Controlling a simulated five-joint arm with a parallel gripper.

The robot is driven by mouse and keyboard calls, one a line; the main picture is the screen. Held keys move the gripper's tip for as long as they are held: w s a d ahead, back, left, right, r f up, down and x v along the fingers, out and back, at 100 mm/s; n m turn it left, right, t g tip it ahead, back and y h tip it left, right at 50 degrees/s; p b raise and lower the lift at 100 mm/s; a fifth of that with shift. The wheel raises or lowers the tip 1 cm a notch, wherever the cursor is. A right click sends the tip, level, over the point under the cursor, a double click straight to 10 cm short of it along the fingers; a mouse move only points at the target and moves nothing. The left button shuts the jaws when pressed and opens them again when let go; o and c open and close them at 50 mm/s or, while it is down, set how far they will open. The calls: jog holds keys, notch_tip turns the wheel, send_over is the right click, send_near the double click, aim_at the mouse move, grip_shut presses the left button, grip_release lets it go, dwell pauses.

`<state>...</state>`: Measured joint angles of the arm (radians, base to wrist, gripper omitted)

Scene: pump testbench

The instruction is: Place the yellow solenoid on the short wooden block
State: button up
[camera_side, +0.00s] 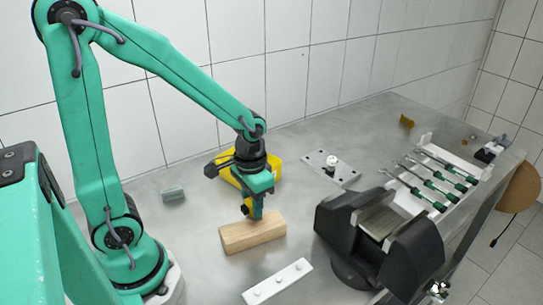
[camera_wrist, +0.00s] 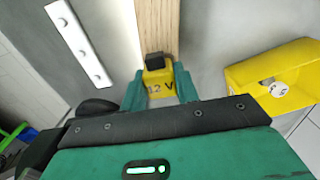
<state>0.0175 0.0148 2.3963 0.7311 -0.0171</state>
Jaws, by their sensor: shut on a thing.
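The yellow solenoid (camera_wrist: 160,83), marked "12 V" and with a black end, sits between the two green fingers of my gripper (camera_wrist: 160,92) in the wrist view. My gripper (camera_side: 253,210) is shut on it. In the side view only a small part of the solenoid (camera_side: 246,206) shows beside the fingers. The wooden block (camera_side: 252,234) lies flat on the metal table just below; it also shows in the wrist view (camera_wrist: 158,25). The solenoid is at the block's back edge in the side view. I cannot tell whether it touches the block.
A yellow holder (camera_side: 277,168) stands behind my gripper. A black vise (camera_side: 338,222) stands to the right, with a screwdriver rack (camera_side: 418,205) beyond. A grey piece (camera_side: 173,192) lies left on clear table.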

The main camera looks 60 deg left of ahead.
jog(key=shift+f, duration=0.7)
jog(key=shift+f, duration=0.1)
jog(key=o, duration=1.1)
notch_tip(320, 180, up, 12)
jog(key=shift+r, duration=0.25)
dwell(0.3)
jog(key=s+r+t, duration=0.4)
jog(key=s+t, duration=0.1)
jog(key=shift+s+a+r+t, duration=0.25)
jog(key=shift+s+t, duration=0.05)
jog(key=shift+s, duration=0.1)
